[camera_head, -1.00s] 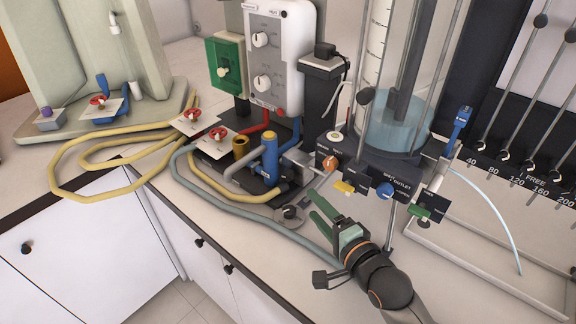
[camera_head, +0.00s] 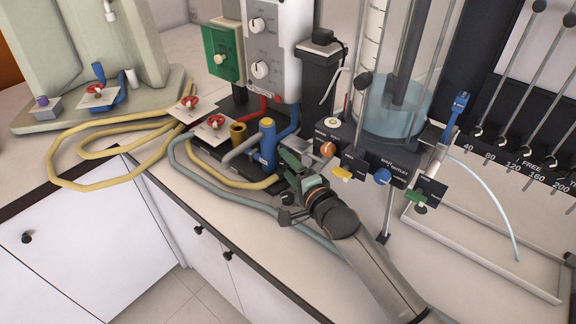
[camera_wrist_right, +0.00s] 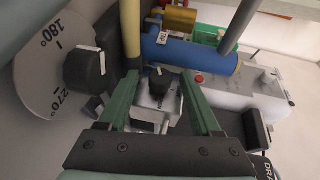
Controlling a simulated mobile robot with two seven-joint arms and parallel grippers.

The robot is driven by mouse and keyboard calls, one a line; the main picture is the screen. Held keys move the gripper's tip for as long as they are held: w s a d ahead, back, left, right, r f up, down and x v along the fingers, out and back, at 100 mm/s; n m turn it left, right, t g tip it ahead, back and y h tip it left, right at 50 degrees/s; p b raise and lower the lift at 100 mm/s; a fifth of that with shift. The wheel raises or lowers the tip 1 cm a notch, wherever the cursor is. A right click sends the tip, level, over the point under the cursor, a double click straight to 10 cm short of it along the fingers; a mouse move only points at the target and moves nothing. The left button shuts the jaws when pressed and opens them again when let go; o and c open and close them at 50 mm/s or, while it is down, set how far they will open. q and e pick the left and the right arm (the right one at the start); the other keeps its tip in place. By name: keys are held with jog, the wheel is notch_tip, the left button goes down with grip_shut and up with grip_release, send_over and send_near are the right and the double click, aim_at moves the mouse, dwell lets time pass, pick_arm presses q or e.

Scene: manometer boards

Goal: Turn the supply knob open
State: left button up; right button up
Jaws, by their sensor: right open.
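My right gripper (camera_head: 291,162) reaches in from the lower right, close to the blue upright pipe (camera_head: 268,146). In the right wrist view, its green fingers (camera_wrist_right: 163,95) are apart, with nothing held. A small black knob (camera_wrist_right: 159,80) on a pale metal valve body shows between them; whether they touch it cannot be told. A larger black knob (camera_wrist_right: 85,68) with a white mark sits left of the fingers on a grey degree disc (camera_wrist_right: 40,65). I cannot read which knob is the supply. My left gripper is not in view.
Yellow hoses (camera_head: 62,185) loop at left. The front counter strip (camera_head: 250,235) is mostly clear.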

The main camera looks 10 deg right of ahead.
jog(key=shift+w, duration=0.1)
jog(key=shift+c, duration=0.3)
grip_shut()
